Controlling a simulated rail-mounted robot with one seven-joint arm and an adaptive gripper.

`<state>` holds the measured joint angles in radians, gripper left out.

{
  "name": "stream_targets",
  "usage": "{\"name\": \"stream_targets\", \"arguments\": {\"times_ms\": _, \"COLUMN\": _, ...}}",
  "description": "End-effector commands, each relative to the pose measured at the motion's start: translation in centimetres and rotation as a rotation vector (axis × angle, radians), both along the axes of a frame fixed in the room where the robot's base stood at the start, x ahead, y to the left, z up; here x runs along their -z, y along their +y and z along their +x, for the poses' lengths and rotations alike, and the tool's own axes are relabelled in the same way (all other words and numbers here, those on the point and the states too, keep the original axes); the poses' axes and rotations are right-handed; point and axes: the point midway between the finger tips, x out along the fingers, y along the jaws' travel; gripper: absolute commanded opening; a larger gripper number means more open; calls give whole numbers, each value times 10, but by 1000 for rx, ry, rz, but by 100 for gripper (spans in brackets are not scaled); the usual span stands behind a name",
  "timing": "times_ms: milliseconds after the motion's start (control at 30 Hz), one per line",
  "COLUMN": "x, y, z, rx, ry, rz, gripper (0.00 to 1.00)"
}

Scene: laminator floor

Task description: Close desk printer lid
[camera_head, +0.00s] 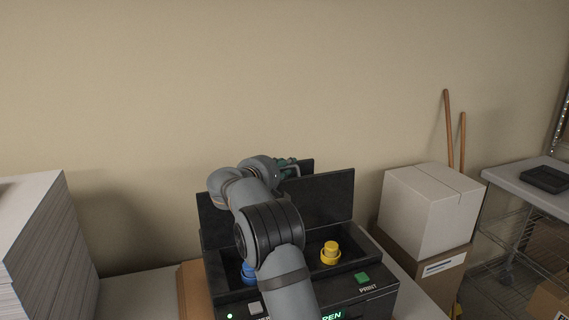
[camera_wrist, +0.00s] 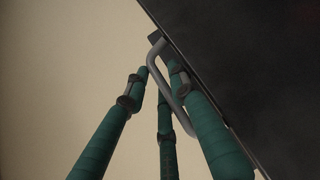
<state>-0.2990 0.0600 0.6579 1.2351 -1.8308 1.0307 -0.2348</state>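The desk printer (camera_head: 375,288) is a dark box with its lid (camera_head: 325,200) standing up open at the back. My gripper (camera_head: 290,168), with green fingers, is at the lid's top edge; my arm hides part of the lid and printer. In the wrist view the dark lid (camera_wrist: 255,65) fills the upper right, with a grey bar handle (camera_wrist: 158,50) along its edge. My gripper's fingers (camera_wrist: 160,72) lie on both sides of the handle. A gap shows between the left finger and the handle; firm contact is not visible.
Inside the printer are a yellow knob (camera_head: 330,253) and a blue one (camera_head: 248,272), partly hidden. A green print button (camera_head: 362,278) is on the front. A paper stack (camera_head: 35,235) stands left; boxes (camera_head: 430,210) stand right. The wall is close behind.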

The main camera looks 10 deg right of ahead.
Motion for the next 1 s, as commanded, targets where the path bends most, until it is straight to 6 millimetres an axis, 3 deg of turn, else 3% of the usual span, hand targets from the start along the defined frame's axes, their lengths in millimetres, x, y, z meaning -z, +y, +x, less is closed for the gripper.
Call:
{"name": "stream_targets", "arguments": {"times_ms": 167, "x": 0, "y": 0, "z": 0, "rx": 0, "ry": 0, "rz": 0, "gripper": 24}}
{"name": "stream_targets", "arguments": {"times_ms": 567, "x": 0, "y": 0, "z": 0, "rx": 0, "ry": -1, "rz": 1, "gripper": 1}}
{"name": "stream_targets", "arguments": {"times_ms": 1000, "x": 0, "y": 0, "z": 0, "rx": 1, "ry": 0, "rz": 2, "gripper": 0}}
